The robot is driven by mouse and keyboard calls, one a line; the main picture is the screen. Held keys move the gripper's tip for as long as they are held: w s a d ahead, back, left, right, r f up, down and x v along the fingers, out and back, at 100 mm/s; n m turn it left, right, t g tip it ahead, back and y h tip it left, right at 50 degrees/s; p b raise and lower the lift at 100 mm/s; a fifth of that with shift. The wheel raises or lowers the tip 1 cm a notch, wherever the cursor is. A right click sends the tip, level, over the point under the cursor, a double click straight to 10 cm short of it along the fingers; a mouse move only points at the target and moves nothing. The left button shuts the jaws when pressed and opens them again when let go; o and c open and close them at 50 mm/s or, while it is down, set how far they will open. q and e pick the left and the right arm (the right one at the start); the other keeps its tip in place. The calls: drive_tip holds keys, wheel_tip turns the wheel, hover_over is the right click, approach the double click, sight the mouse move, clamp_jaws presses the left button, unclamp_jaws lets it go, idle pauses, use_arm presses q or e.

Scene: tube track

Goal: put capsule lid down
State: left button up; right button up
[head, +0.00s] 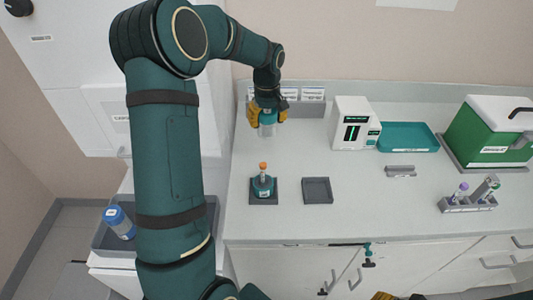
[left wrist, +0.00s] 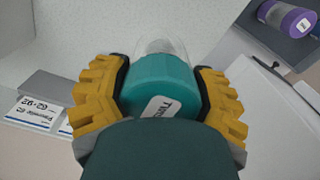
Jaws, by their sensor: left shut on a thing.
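My left gripper (head: 267,112) is shut on the capsule lid (head: 267,127), a clear cup with a teal top. It holds the lid above the back of the counter. In the left wrist view the yellow fingers of the gripper (left wrist: 160,100) press both sides of the lid's teal part (left wrist: 158,82). The capsule base (head: 263,187) stands upright on a dark square pad, with an orange-capped tube (head: 263,167) in it. An empty grey square tray (head: 317,190) lies to its right. Only a yellow bit of my right gripper (head: 383,296) shows at the bottom edge; its fingertips are out of view.
A white device (head: 355,123), a teal tray (head: 408,137) and a green-and-white box (head: 490,132) stand at the back right. A tube rack (head: 467,204) is at the right front. A bin (head: 100,238) with a blue-capped container (head: 118,221) is at left. The middle front counter is clear.

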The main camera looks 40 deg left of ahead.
use_arm(q)
drive_tip(key=shift+w+a+f, duration=0.65)
drive_tip(key=shift+w+a, duration=0.05)
drive_tip(key=shift+w+f+b, duration=0.1)
drive_tip(key=shift+f+b, duration=0.3)
drive_tip(key=shift+f, duration=4.5)
drive_tip(key=shift+f, duration=0.15)
drive_tip(key=o, duration=1.4)
